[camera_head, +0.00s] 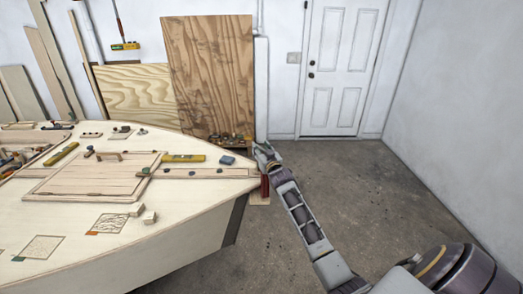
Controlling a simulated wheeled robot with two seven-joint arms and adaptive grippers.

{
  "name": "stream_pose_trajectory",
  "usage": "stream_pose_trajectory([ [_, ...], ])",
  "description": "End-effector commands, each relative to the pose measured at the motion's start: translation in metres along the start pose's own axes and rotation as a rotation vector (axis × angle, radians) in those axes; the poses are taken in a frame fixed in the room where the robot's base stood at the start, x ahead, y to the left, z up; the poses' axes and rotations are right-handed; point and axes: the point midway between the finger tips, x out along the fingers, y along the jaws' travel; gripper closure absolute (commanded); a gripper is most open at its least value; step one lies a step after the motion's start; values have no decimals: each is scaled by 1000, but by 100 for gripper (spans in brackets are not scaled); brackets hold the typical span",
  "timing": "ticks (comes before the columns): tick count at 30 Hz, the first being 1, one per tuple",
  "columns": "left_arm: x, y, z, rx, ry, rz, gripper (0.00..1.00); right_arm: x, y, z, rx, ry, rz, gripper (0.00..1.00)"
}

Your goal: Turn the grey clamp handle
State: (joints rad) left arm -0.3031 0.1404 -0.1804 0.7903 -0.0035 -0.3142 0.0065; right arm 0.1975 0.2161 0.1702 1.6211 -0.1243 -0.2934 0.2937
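My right arm comes in from the lower right, and its gripper (265,155) is at the pointed right end of the plywood hull (190,215). The gripper is small and seen from behind, so I cannot tell whether its fingers are open or shut, or whether they touch anything. A dark red part (265,187) shows just below the gripper, beside the hull's tip. I cannot make out a grey clamp handle; the gripper and wrist may hide it. My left gripper is not in view.
On the hull lie a hatch panel (95,178), a yellow level (183,158), a blue block (227,161) and small wood blocks (150,217). Plywood sheets (210,75) lean on the back wall. Concrete floor (400,190) is clear towards the white door (342,65).

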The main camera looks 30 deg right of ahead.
Motion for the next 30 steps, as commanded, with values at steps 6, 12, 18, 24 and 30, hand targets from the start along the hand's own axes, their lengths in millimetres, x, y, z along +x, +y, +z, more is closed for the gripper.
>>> stream_pose_trajectory([
  [6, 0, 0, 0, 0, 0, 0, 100, 0, 0, 0, 0, 0, 0, 79],
  [12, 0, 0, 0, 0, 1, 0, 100, 0, 0, 0, 0, 1, 0, 100],
  [18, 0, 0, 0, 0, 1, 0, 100, 0, 0, -1, 0, 2, 0, 100],
  [24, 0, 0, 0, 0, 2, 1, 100, 0, 0, -1, 0, 2, 0, 100],
  [30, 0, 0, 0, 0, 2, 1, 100, 0, 0, -2, 0, 3, 0, 100],
])
